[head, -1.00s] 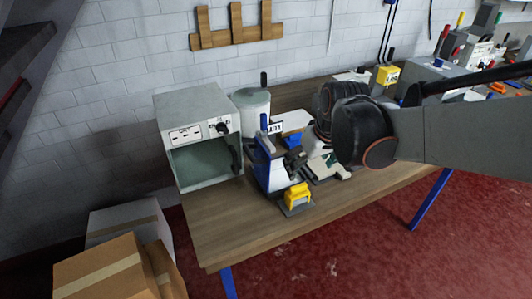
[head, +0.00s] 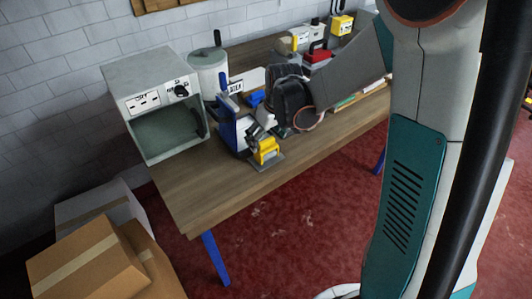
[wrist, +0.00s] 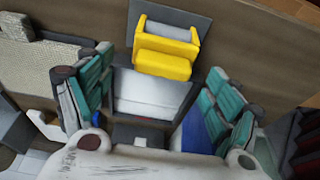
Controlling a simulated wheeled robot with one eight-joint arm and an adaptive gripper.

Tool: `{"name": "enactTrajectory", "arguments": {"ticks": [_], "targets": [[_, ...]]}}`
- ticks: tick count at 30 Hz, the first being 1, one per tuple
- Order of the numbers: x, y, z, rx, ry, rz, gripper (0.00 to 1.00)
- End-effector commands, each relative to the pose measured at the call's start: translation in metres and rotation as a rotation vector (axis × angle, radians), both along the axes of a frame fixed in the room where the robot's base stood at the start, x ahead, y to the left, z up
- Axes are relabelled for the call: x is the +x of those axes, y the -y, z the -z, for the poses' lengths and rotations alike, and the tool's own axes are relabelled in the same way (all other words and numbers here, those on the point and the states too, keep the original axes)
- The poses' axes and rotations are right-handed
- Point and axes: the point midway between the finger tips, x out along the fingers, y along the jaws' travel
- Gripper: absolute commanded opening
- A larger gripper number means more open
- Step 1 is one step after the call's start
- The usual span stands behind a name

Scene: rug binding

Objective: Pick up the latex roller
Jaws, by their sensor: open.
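I cannot tell for certain which thing is the latex roller. A yellow piece with a grey cylinder (wrist: 165,50) lies ahead of my gripper (wrist: 158,78) in the wrist view; it also shows in the head view as a yellow piece (head: 266,151) on a grey plate near the bench's front edge. My gripper's teal-padded fingers are spread apart, with a pale, dark-rimmed surface (wrist: 150,95) between and beyond them. A blue-and-white upright piece (head: 232,125) stands left of my gripper in the head view. My wrist hides much of what lies behind it.
The wooden bench (head: 200,203) has bare room at its front left. A grey open-fronted box (head: 150,80), a pale canister (head: 209,73) and a LATEX sign (head: 235,88) stand behind. Cardboard boxes (head: 88,268) sit on the floor at left.

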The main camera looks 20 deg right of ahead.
Motion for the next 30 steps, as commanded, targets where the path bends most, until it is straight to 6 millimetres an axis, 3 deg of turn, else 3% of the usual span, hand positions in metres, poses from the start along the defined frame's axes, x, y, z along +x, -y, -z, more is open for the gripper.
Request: {"name": "enactTrajectory", "arguments": {"ticks": [8, 16, 24, 26, 30], "targets": [[0.002, -0.001, 0.016, 0.000, 0.000, 0.000, 0.83], [0.007, -0.004, 0.054, 0.000, 0.000, -0.001, 0.83], [0.009, -0.005, 0.058, 0.000, 0.000, 0.000, 0.83], [0.009, -0.005, 0.058, 0.000, 0.000, 0.000, 0.74], [0.009, -0.005, 0.058, 0.000, 0.000, 0.000, 0.42]]}}
